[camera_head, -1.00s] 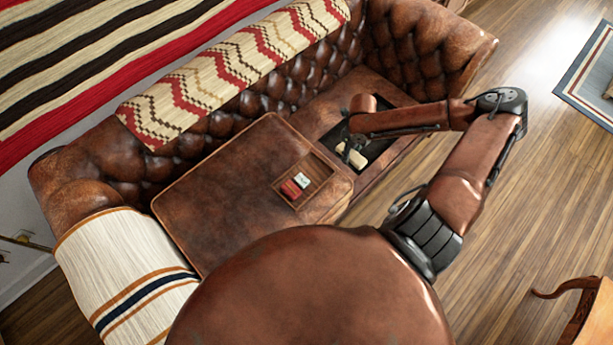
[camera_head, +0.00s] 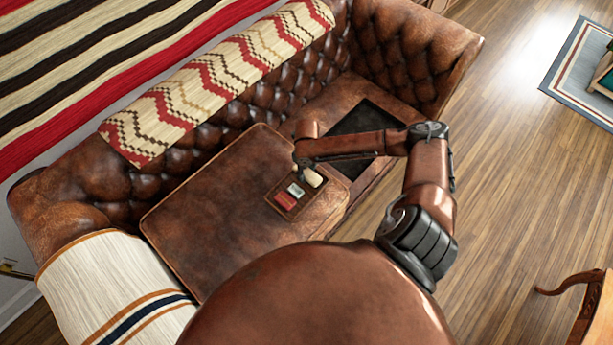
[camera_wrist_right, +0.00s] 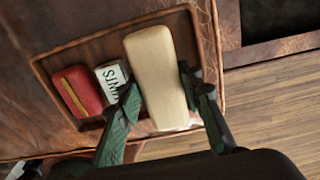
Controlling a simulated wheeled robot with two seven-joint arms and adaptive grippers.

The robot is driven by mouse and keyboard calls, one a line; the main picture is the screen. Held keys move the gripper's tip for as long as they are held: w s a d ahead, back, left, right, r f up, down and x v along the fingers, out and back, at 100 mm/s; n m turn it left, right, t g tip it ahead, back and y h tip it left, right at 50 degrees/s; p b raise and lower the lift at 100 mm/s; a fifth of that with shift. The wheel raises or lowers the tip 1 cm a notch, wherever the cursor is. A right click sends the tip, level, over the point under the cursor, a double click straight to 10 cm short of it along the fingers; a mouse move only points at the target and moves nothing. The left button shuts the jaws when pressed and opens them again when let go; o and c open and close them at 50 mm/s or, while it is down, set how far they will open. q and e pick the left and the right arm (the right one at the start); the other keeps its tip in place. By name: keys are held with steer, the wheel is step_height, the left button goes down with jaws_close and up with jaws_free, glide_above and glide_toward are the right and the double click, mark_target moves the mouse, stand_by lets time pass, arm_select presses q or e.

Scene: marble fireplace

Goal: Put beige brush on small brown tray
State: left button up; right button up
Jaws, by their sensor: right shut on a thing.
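The beige brush (camera_wrist_right: 156,75) is a pale rounded block in the right wrist view, and it also shows in the head view (camera_head: 313,177). My right gripper (camera_wrist_right: 162,97) is shut on it, with one dark green finger on each side. The brush is over the right part of the small brown tray (camera_wrist_right: 75,62), which lies on the sofa cushion (camera_head: 277,204). I cannot tell whether the brush touches the tray floor. My left gripper is not in view.
A red box (camera_wrist_right: 78,91) and a small white lettered box (camera_wrist_right: 112,80) lie in the tray's left part, beside the brush. A dark tray (camera_head: 366,118) sits on the sofa seat to the right. The cushion left of the small tray is clear.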

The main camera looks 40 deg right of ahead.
mark_target(307, 172)
steer(key=shift+d+f, duration=0.1)
steer(key=shift+f, duration=1.1)
steer(key=shift+f, duration=0.2)
steer(key=o, duration=0.8)
steer(key=shift+c, duration=0.2)
steer(key=shift+r, duration=0.15)
step_height(307, 172, up, 12)
steer(key=shift+r+p, duration=0.1)
steer(key=shift+p, duration=1.15)
